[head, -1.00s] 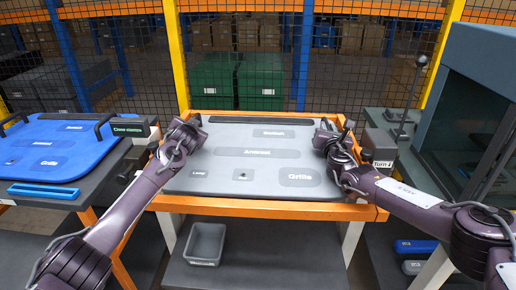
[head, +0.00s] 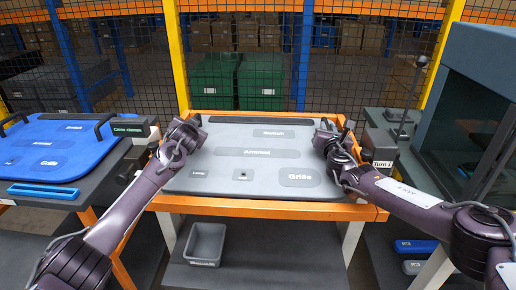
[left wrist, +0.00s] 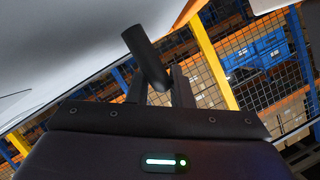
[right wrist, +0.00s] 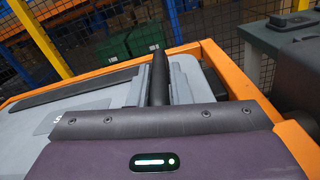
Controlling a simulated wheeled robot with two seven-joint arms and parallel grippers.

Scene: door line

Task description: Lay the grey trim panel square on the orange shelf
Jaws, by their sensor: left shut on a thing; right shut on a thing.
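The grey trim panel (head: 244,165) lies across the orange shelf (head: 285,208), inside its orange frame, with labels such as Armrest and Grille facing up. Its edges look roughly in line with the frame. My left gripper (head: 191,124) is shut on the dark handle at the panel's left end; that handle (left wrist: 144,55) shows between the fingers in the left wrist view. My right gripper (head: 328,128) is shut on the right-end handle, and this handle (right wrist: 159,78) shows in the right wrist view. I cannot tell whether the panel's underside fully touches the shelf.
A blue panel (head: 45,155) lies on a dark bench at the left, beside a Close clamps sign (head: 127,131). A Turn sign (head: 382,164) and a dark cabinet (head: 465,100) stand at the right. A grey bin (head: 205,244) sits below the shelf. A mesh fence closes the back.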

